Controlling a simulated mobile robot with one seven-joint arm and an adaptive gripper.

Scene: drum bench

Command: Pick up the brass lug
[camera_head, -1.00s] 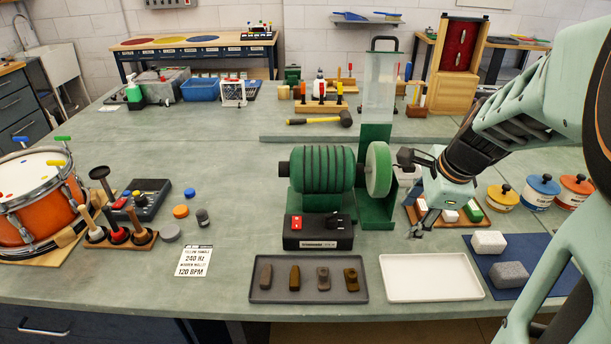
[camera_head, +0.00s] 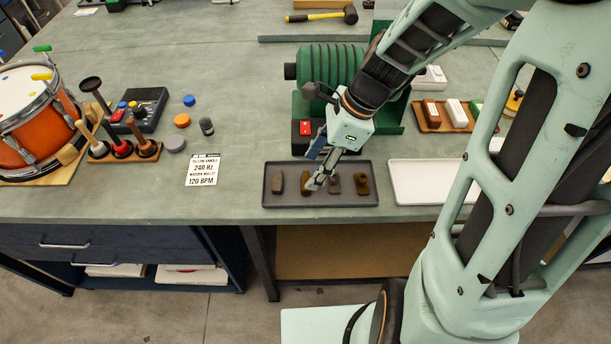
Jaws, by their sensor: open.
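Several small metal lugs lie in a row in a dark grey tray (camera_head: 400,203) at the bench's front edge. The second lug from the left (camera_head: 305,175) has a yellowish-brown tone and is partly covered by my gripper. The rightmost lug (camera_head: 362,184) is also yellowish brown; which one is brass I cannot tell for sure. The leftmost lug (camera_head: 278,182) and the third lug (camera_head: 334,185) look duller. My gripper (camera_head: 318,184) is open and points down over the tray, between the second and third lugs. Whether its fingertips touch anything is unclear.
A white empty tray (camera_head: 415,182) sits to the right of the grey one. The green-drummed machine (camera_head: 330,66) stands behind, close to my arm.

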